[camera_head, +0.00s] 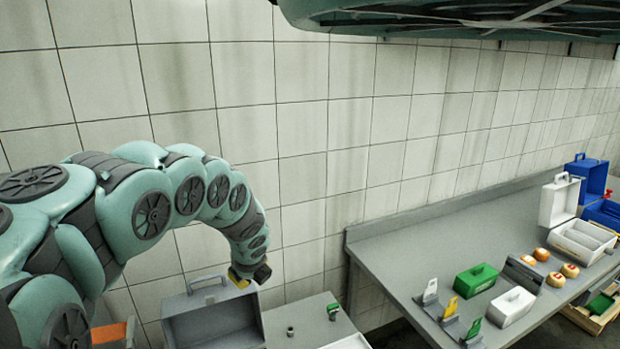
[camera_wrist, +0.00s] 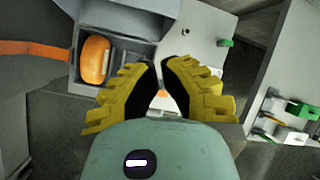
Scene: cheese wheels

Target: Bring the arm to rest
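My teal arm curves in from the left in the head view and bends down over the left-hand surface. My gripper (camera_head: 250,275) hangs at its end, beside the raised lid of an open grey case. In the wrist view my gripper (camera_wrist: 161,66) shows two yellow fingers with black pads. The fingers are apart, with a narrow gap at the tips and nothing held between them. An orange rounded object (camera_wrist: 95,60) lies inside the grey case (camera_wrist: 124,52), left of the fingers. The case also shows in the head view (camera_head: 212,325), where its inside is partly hidden.
A long grey table (camera_head: 390,255) at right holds a green case (camera_head: 476,281), a white case (camera_head: 511,307), several small cheese wheels (camera_head: 556,279) and an open white case (camera_head: 559,201). A tiled wall is behind.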

